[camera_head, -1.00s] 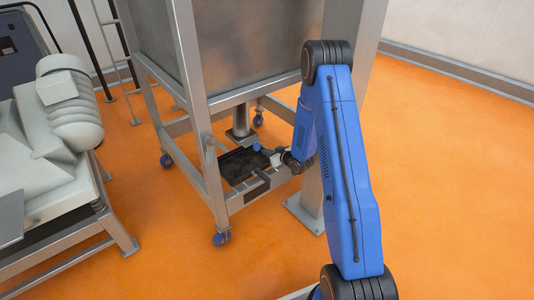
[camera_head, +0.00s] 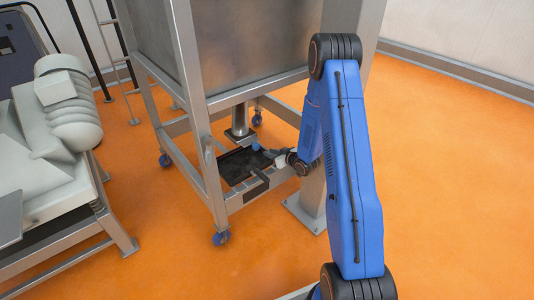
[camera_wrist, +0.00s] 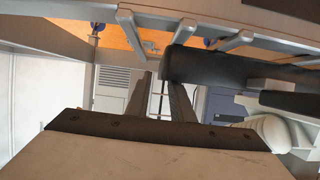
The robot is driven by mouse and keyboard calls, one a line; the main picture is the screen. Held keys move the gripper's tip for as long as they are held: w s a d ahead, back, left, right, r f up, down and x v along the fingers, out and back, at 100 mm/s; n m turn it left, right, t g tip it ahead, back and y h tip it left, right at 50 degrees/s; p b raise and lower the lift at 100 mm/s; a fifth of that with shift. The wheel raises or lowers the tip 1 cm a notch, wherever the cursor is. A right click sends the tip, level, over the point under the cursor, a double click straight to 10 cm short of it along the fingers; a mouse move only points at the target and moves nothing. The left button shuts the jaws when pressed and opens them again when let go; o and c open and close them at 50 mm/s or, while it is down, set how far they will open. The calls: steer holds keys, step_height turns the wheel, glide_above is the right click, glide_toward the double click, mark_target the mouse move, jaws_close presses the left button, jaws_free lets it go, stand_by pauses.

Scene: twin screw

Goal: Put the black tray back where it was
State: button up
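The black tray (camera_head: 236,168) lies low inside the metal stand, under the big hopper and beside a short metal column. Its black handle (camera_head: 257,188) points out over the lower front rail. My gripper (camera_head: 262,152) is at the tray's right side; the head view is too small to tell whether it touches. In the wrist view, my gripper (camera_wrist: 160,92) shows two dark fingers apart, with nothing seen between them. A thick black bar (camera_wrist: 220,66) crosses close by the right finger; I cannot tell which part it is.
The stand's lower rail (camera_head: 250,190) and legs surround the tray. A thick metal post (camera_head: 312,200) stands just right of my gripper. A pale machine (camera_head: 60,130) on a bench is at the left. The orange floor at the right is clear.

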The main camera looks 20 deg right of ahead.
steer(key=v, duration=0.6)
steer(key=shift+s+d+r, duration=0.1)
steer(key=shift+s+r, duration=0.1)
steer(key=shift+s, duration=0.15)
steer(key=s+r+m+g+h, duration=0.15)
steer(key=s+r, duration=0.25)
steer(key=r, duration=0.4)
steer(key=s+a+r+g+h, duration=0.1)
steer(key=s+r+h, duration=0.1)
steer(key=s+r, duration=0.5)
steer(key=s+r+g+h, duration=0.1)
steer(key=s+r+h, duration=0.1)
steer(key=r, duration=0.8)
steer(key=s+a+r+g, duration=0.1)
steer(key=s+a+r, duration=0.2)
steer(key=s, duration=0.8)
steer(key=s+a+r+m+g+y, duration=0.1)
steer(key=s+a+r+g, duration=0.1)
steer(key=s, duration=0.8)
steer(key=s+a+r+m+g, duration=0.1)
steer(key=s+a+r, duration=0.2)
steer(key=s, duration=0.8)
steer(key=shift+s+a+r, duration=0.35)
steer(key=shift+a, duration=0.55)
steer(key=shift+g, duration=0.25)
